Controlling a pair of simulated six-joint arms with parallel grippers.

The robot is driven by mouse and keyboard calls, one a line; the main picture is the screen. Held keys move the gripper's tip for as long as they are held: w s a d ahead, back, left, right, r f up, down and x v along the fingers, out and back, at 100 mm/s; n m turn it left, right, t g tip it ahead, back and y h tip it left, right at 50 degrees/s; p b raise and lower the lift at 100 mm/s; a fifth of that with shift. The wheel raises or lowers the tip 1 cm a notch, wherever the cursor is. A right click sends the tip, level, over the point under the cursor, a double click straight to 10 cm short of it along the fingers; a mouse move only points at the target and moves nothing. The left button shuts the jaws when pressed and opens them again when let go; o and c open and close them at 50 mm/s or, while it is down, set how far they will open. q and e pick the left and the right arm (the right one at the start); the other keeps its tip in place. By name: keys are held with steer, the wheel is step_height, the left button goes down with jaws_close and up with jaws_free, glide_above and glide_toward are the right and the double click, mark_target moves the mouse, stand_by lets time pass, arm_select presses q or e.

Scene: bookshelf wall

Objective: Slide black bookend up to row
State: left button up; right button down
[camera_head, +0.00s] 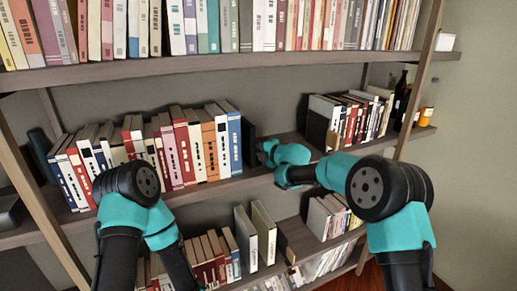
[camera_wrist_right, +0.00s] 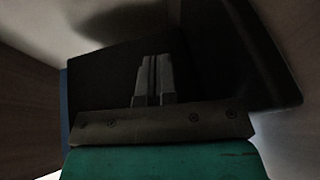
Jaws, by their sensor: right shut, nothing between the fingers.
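The black bookend (camera_head: 249,145) stands upright on the middle shelf, just right of the blue book (camera_head: 234,142) that ends the row of books (camera_head: 160,150). I cannot tell whether bookend and book touch. My right gripper (camera_head: 264,151) is at the bookend's right side, shut and with nothing held. In the right wrist view its closed fingers (camera_wrist_right: 153,72) point at the dark bookend plate (camera_wrist_right: 100,75); contact is unclear. A thin blue strip (camera_wrist_right: 64,110) shows past the plate's left edge. My left arm is at lower left in the head view, its gripper out of view.
Right of my right gripper, more books (camera_head: 350,115) stand on the same shelf, with a dark bottle (camera_head: 400,98) and an orange jar (camera_head: 425,116) beyond. Books fill the shelf above (camera_head: 200,72). Wooden uprights frame both sides.

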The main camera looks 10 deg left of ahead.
mark_target(244, 153)
steer(key=shift+s+a+f, duration=0.25)
steer(key=shift+s+a, duration=0.2)
steer(key=shift+a, duration=0.2)
steer(key=shift+s+a+f, duration=0.2)
steer(key=shift+s+a, duration=0.2)
steer(key=shift+a, duration=0.25)
steer(key=shift+s+a, duration=0.25)
steer(key=shift+a, duration=0.1)
steer(key=shift+w+d, duration=0.7)
steer(key=shift+d, duration=0.35)
steer(key=shift+w+d, duration=0.55)
steer(key=shift+d, duration=0.45)
steer(key=shift+s+d+r, duration=0.2)
steer(key=shift+s+d, duration=0.1)
steer(key=shift+d, duration=0.2)
steer(key=r+v, duration=0.1)
steer(key=v, duration=1.5)
steer(key=shift+a, duration=0.2)
steer(key=shift+s+f, duration=0.1)
steer(key=shift+s, duration=0.05)
